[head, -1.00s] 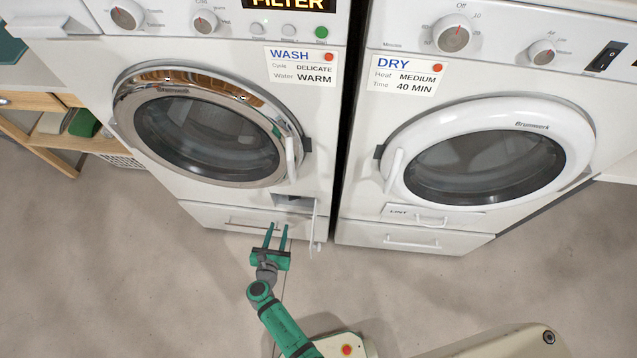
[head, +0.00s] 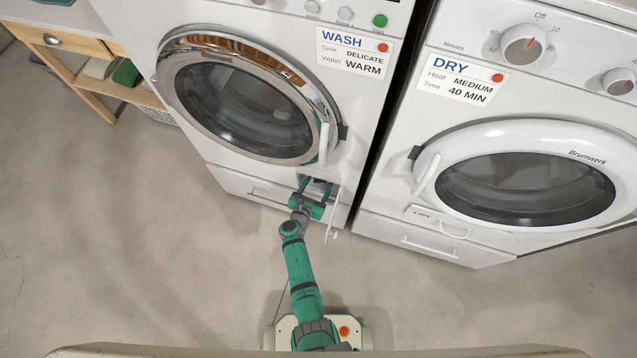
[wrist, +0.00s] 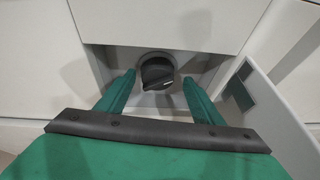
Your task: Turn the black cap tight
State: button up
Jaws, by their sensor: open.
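The black cap (wrist: 157,72) sits inside a recess low on the front of the washer. It shows clearly in the wrist view, round with a raised grip bar across its face. In the head view my gripper hides it. My gripper (wrist: 158,88) is open, with its two green fingers at the recess, one on each side of the cap and a little short of it. No contact with the cap shows. In the head view my gripper (head: 317,188) reaches to the recess opening.
The small hatch door (head: 332,220) of the recess hangs open at the right, close to my gripper, and its inner face (wrist: 268,105) fills the wrist view's right side. The washer (head: 368,110) stands left of the dryer (head: 398,215). The floor (head: 130,250) in front is clear.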

jog(key=shift+w+a+f, duration=0.1)
jog(key=shift+w+f, duration=0.1)
jog(key=shift+w, duration=0.2)
jog(key=shift+w, duration=0.1)
jog(key=c, duration=1)
jog(key=shift+c, duration=0.2)
jog(key=shift+d+m+t+y, duration=0.2)
jog(key=shift+m+t+y, duration=0.2)
jog(key=shift+m+y, duration=0.9)
jog(key=shift+s, duration=0.2)
